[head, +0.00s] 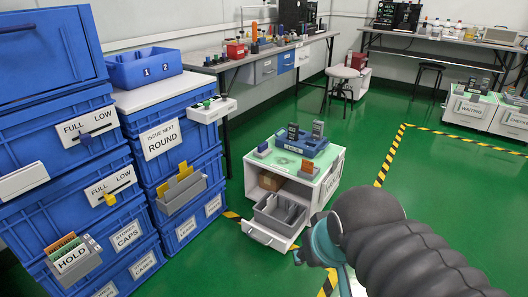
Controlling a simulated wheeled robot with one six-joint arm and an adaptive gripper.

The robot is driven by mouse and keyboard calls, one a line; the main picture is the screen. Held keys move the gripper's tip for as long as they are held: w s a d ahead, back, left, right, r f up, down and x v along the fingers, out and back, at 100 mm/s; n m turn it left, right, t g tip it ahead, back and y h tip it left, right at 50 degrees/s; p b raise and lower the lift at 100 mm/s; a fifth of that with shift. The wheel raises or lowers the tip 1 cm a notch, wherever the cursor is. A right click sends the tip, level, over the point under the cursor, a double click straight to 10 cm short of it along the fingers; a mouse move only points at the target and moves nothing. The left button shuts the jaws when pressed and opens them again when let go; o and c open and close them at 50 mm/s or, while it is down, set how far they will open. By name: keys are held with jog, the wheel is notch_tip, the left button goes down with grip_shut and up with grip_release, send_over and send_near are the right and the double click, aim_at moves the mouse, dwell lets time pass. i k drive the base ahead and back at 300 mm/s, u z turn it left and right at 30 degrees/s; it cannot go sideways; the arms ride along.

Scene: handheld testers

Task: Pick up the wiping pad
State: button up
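I cannot pick out the wiping pad for certain. A low white cabinet (333,178) stands on the green floor in the middle, with a blue tray (317,151) on top. Handheld testers, one on the left (292,131) and one on the right (318,130), stand upright in the tray. My arm reaches in from the lower right, in front of the cabinet. Its wrist hides my gripper's fingers, so nothing held can be seen.
The cabinet's lower drawer (262,235) is pulled out, with a grey divided bin (280,212) in it. Stacked blue crates (60,140) fill the left. A workbench (262,55) runs along the back wall. Open floor with yellow-black tape (390,157) lies right.

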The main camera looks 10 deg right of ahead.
aim_at(263, 151)
jog(key=z, duration=0.45)
jog(key=k, duration=0.95)
jog(key=z, duration=1.15)
jog(key=i, duration=2.15)
jog(key=u, duration=0.5)
jog(key=i, duration=1.3)
jog(key=u, duration=1.8)
jog(key=i, duration=0.85)
jog(key=u, duration=0.8)
